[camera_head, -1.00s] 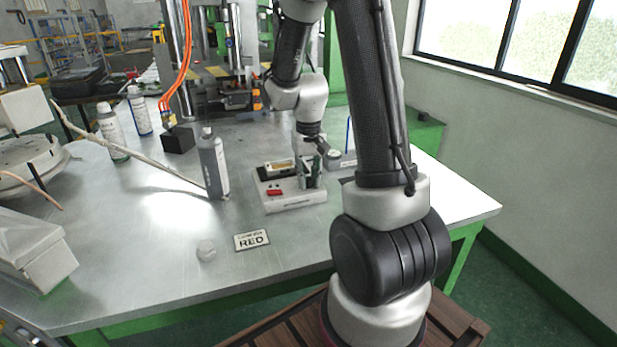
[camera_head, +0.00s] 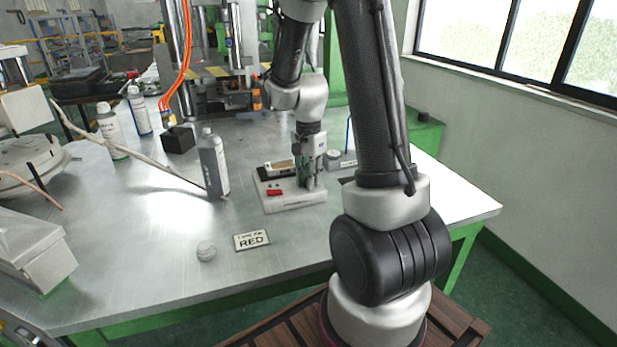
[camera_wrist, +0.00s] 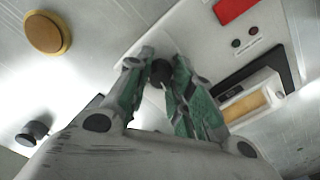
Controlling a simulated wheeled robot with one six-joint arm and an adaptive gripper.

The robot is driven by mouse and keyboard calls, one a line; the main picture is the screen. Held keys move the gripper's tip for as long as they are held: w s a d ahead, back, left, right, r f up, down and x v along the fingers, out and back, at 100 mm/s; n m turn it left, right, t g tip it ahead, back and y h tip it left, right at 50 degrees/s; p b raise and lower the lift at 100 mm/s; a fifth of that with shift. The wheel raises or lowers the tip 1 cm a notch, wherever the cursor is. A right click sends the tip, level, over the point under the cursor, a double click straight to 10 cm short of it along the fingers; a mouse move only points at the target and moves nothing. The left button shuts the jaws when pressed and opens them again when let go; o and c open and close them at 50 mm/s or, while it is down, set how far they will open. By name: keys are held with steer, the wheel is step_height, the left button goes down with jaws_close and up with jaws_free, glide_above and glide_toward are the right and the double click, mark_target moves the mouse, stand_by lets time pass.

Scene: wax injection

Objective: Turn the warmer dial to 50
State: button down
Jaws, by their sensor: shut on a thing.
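The warmer (camera_head: 290,205) is a low white box on the metal table, with a red switch (camera_head: 273,191) and a display bar. In the wrist view its white panel (camera_wrist: 205,38) shows the red switch (camera_wrist: 234,8), two small round buttons and a yellowish display (camera_wrist: 245,105). The dark round dial (camera_wrist: 161,73) sits between my fingertips. My gripper (camera_wrist: 160,66) is shut on the dial from above, with green-sided fingers on both sides. In the head view my gripper (camera_head: 307,184) points down over the warmer's right part and hides the dial. No dial reading is legible.
A grey bottle (camera_head: 213,163) stands left of the warmer. A card reading RED (camera_head: 252,240) and a small pale round piece (camera_head: 206,251) lie in front. A gold disc (camera_wrist: 47,33) and a dark knobbed piece (camera_wrist: 33,131) lie beside the warmer in the wrist view.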

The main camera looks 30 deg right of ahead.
steer(key=shift+m, duration=1.6)
steer(key=c, duration=1.2)
jaws_free()
step_height(320, 180, up, 12)
